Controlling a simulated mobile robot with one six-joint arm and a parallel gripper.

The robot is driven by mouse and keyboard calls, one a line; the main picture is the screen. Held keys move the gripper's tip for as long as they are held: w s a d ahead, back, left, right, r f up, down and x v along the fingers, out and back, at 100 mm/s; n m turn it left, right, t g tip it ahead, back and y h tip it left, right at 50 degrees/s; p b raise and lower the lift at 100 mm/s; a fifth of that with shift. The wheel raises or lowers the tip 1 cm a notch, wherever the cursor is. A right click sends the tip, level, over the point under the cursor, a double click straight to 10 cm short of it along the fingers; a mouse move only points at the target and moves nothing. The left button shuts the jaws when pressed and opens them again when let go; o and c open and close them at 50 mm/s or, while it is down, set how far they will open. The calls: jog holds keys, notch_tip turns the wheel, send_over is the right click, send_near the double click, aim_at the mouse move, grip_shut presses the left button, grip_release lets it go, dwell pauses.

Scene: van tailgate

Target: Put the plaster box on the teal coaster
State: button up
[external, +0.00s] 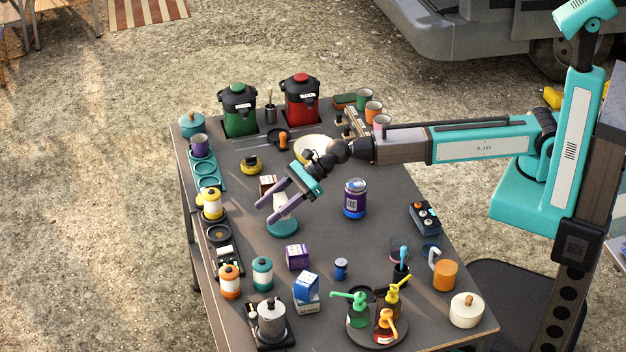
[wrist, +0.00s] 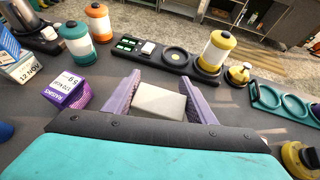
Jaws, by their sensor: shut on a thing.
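The plaster box (wrist: 159,104) shows as a plain pale block between the two purple fingers of my gripper (wrist: 160,98) in the wrist view. My gripper is shut on it. In the external view my gripper (external: 265,213) reaches down and left over the table, and its fingers mostly hide the box. The teal coaster (external: 284,230) lies on the table just below the fingers. Whether the box touches the coaster cannot be told. The coaster does not show in the wrist view.
A purple raisin box (external: 297,257) and a blue-and-white box (external: 306,287) stand in front. A brown-and-white box (external: 267,185) stands just behind the fingers. A purple-labelled jar (external: 355,199) is to the right. Lanterns and a teal ring rack (external: 207,170) line the left edge.

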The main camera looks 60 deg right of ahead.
aim_at(272, 228)
jog(key=shift+f, duration=1.85)
jog(key=shift+f, duration=0.15)
jog(key=o, duration=1)
jog(key=shift+r, duration=0.2)
jog(key=shift+b+v, duration=0.55)
jog(key=shift+v, duration=5.45)
